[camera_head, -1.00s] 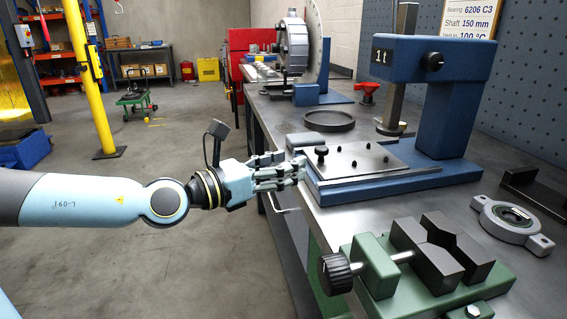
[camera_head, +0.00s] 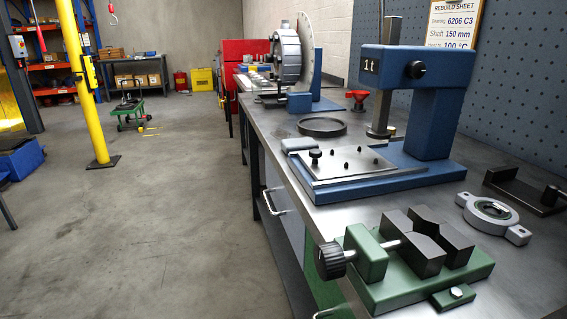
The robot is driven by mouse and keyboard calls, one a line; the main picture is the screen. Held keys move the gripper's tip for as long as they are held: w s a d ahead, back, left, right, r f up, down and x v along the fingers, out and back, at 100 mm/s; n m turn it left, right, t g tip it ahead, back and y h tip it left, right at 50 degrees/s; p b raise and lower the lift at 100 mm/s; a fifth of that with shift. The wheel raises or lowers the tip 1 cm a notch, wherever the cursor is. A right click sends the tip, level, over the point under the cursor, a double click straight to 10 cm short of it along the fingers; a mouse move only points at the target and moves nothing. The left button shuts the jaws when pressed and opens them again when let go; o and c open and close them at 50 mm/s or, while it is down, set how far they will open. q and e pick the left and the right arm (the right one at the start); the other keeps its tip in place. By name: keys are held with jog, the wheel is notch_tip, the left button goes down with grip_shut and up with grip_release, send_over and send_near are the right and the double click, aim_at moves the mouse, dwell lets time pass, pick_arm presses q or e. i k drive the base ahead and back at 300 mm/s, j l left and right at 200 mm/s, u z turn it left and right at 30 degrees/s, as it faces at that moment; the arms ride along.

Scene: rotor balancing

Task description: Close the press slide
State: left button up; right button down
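The blue press (camera_head: 433,95), marked 1t, stands on the bench at the right. Its slide, a flat steel plate (camera_head: 343,164) with a black knob (camera_head: 315,157) and several dark pins, lies on the blue base (camera_head: 400,180). The plate sits at the front left part of the base, beside the upright ram (camera_head: 381,110) rather than under it. Neither of my grippers shows in the head view.
A green vise (camera_head: 420,260) with dark jaws stands at the bench's near edge. A grey bearing housing (camera_head: 493,217) lies right of it. A round black tray (camera_head: 322,125) and a balancing rotor (camera_head: 290,55) are farther back. Open floor lies left.

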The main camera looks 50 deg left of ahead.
aim_at(335, 163)
jog(key=k+l+u, duration=0.25)
jog(key=u, duration=0.2)
jog(key=k+l+u, duration=0.15)
jog(key=k+u, duration=0.3)
jog(key=u, duration=1.75)
jog(key=i+l, duration=0.05)
jog(key=l, duration=0.05)
